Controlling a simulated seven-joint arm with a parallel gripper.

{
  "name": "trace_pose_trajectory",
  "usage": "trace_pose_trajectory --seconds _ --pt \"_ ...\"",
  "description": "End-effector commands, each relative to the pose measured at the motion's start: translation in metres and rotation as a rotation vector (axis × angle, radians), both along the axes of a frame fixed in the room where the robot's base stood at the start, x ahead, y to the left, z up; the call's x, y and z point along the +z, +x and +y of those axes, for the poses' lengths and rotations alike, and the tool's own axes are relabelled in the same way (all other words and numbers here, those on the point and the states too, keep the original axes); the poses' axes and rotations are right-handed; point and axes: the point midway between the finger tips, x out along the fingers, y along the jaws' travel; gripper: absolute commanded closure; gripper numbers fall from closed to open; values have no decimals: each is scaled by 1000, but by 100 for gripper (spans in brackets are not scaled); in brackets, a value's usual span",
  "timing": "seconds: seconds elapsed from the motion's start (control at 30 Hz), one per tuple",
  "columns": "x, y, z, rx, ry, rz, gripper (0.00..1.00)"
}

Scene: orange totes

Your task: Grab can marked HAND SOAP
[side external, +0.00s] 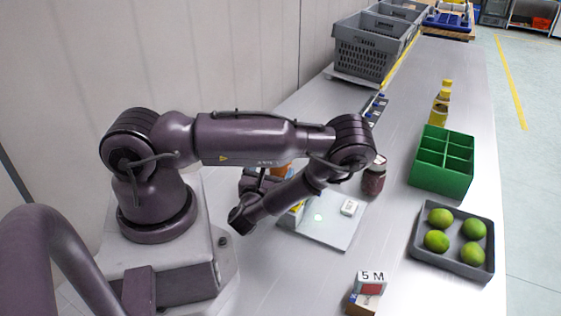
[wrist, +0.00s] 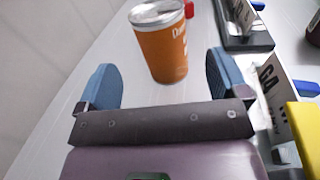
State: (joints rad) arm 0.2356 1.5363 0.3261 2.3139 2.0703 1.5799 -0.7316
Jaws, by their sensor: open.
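An orange can (wrist: 162,45) with a silver lid stands upright on the table in the wrist view. White lettering runs down its right side, cut off and too blurred to read as HAND SOAP. My gripper (wrist: 160,66) is open, its two blue fingers apart, with the can ahead between them and nothing held. In the side view, a bit of the orange can (side external: 282,171) shows behind my arm, which hides most of it. My gripper there is largely hidden behind my wrist.
A yellow block (wrist: 306,122) and cards flank my right finger.

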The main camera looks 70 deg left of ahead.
Motion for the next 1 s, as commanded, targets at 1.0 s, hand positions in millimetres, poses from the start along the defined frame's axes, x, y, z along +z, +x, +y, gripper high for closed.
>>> trace_pose_trajectory --seconds 1.0 --pt "2 44 61 -5 -14 -32 28"
